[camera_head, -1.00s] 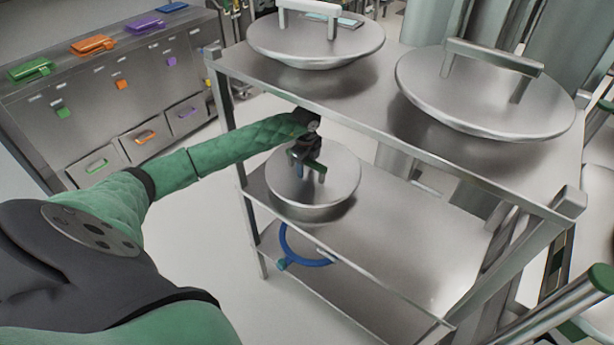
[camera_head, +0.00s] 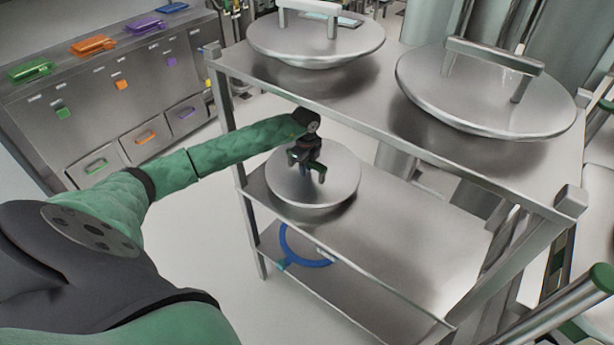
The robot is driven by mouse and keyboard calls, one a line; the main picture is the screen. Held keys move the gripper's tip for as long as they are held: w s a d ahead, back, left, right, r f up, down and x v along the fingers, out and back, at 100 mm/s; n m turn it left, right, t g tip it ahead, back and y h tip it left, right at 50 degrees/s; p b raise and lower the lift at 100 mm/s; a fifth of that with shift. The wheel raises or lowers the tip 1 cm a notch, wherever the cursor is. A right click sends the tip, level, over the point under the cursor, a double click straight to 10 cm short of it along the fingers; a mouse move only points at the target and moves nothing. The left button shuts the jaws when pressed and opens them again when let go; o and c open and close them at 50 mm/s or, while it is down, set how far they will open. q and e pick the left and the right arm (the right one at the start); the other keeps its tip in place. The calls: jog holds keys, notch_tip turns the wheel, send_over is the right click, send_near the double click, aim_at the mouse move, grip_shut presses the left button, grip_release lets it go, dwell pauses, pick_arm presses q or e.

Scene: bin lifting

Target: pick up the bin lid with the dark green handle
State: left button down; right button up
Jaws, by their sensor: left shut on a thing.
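A round steel bin lid (camera_head: 330,190) lies on the middle shelf of the metal rack, under the top shelf's front edge. Its dark green handle (camera_head: 318,164) stands at the lid's middle, partly hidden by my gripper. My left gripper (camera_head: 308,160) reaches in from the left and is shut on the handle. The lid appears to be at shelf level; I cannot tell whether it touches the shelf. My right gripper is not in view.
Two more steel lids, one at the back (camera_head: 315,42) and one at the right (camera_head: 480,95), sit on the top shelf (camera_head: 380,105) above. A blue ring (camera_head: 303,262) lies on the lower shelf. A drawer cabinet (camera_head: 110,100) stands at the back left.

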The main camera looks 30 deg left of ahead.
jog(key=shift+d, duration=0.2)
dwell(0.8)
pick_arm(q)
jog(key=shift+r, duration=0.1)
jog(key=shift+w, duration=0.1)
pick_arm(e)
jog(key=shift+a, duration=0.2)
pick_arm(q)
jog(key=shift+r, duration=0.3)
notch_tip(320, 180, up, 4)
jog(key=shift+f+b, duration=0.2)
jog(key=shift+b, duration=0.75)
jog(key=s+d+r+b, duration=0.1)
jog(key=d+r+b, duration=0.3)
jog(key=d+r, duration=0.3)
jog(key=shift+s+d+r, duration=0.15)
jog(key=shift+d, duration=2.1)
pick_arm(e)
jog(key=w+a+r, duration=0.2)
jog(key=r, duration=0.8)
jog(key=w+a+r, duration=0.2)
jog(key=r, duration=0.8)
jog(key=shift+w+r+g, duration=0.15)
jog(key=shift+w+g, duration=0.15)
